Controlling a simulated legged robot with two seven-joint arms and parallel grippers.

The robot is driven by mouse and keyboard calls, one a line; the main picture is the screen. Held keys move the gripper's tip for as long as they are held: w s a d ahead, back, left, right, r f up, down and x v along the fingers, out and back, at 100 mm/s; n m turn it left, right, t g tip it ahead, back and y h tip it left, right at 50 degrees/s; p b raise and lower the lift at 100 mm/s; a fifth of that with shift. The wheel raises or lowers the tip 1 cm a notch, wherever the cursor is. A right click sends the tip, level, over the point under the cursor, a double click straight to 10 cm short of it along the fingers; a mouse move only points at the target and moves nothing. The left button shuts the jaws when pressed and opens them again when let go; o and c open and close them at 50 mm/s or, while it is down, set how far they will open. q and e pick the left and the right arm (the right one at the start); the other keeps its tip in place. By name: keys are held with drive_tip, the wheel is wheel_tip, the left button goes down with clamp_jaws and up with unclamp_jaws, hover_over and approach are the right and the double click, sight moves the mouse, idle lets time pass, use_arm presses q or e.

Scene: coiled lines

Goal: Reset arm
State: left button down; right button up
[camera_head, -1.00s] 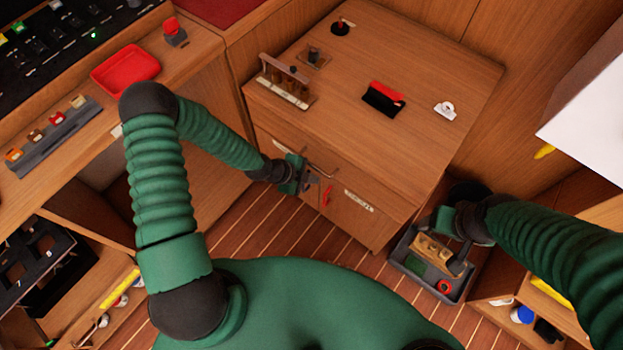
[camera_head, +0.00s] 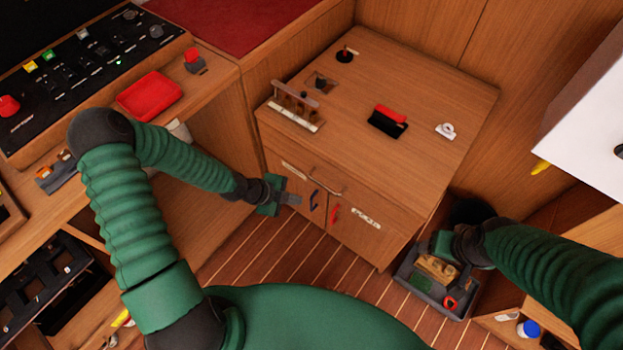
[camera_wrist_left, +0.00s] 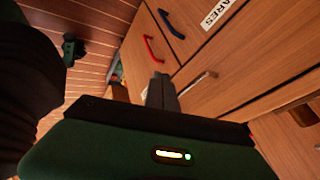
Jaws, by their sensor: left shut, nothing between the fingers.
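My left gripper (camera_head: 295,200) is shut and empty in front of the wooden cabinet (camera_head: 375,230), just left of its blue handle (camera_head: 314,199). In the left wrist view its closed grey fingers (camera_wrist_left: 162,92) point toward the cabinet front, with the red handle (camera_wrist_left: 153,48), the blue handle (camera_wrist_left: 170,22) and a metal bar handle (camera_wrist_left: 198,80) beyond. The fingers appear apart from the handles. My right gripper (camera_head: 452,262) is low at the right, over a grey tray (camera_head: 418,290) by a wooden block (camera_head: 438,268). Its fingers are too obscured to judge.
The cabinet top holds a wooden rack (camera_head: 296,105), a red and black object (camera_head: 388,121) and small fittings. A console (camera_head: 90,70) and red tray (camera_head: 150,96) are at left. A white box (camera_head: 585,130) juts in at right. The floor (camera_head: 290,255) before the cabinet is clear.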

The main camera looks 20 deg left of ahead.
use_arm(q)
drive_tip(key=s+a+r+n+g+y, duration=0.3)
drive_tip(key=s+a+r+n+y, duration=0.15)
drive_tip(key=r+n, duration=0.2)
drive_tip(key=s+d+r+n+p, duration=0.1)
drive_tip(key=s+r+n+p, duration=0.2)
drive_tip(key=r, duration=0.9)
drive_tip(key=s+d+r+n+p, duration=0.2)
drive_tip(key=s+r+n+p, duration=0.1)
drive_tip(key=r+n+p, duration=0.6)
wheel_tip(320, 180, up, 4)
drive_tip(key=shift+d+f+t+y+p, duration=0.15)
drive_tip(key=shift+t+y+p, duration=0.25)
drive_tip(key=shift+p, duration=0.4)
use_arm(e)
drive_tip(key=w+v, duration=0.3)
drive_tip(key=v, duration=1)
drive_tip(key=shift+r, duration=0.4)
drive_tip(key=shift+a, duration=0.25)
drive_tip(key=shift+d, duration=0.1)
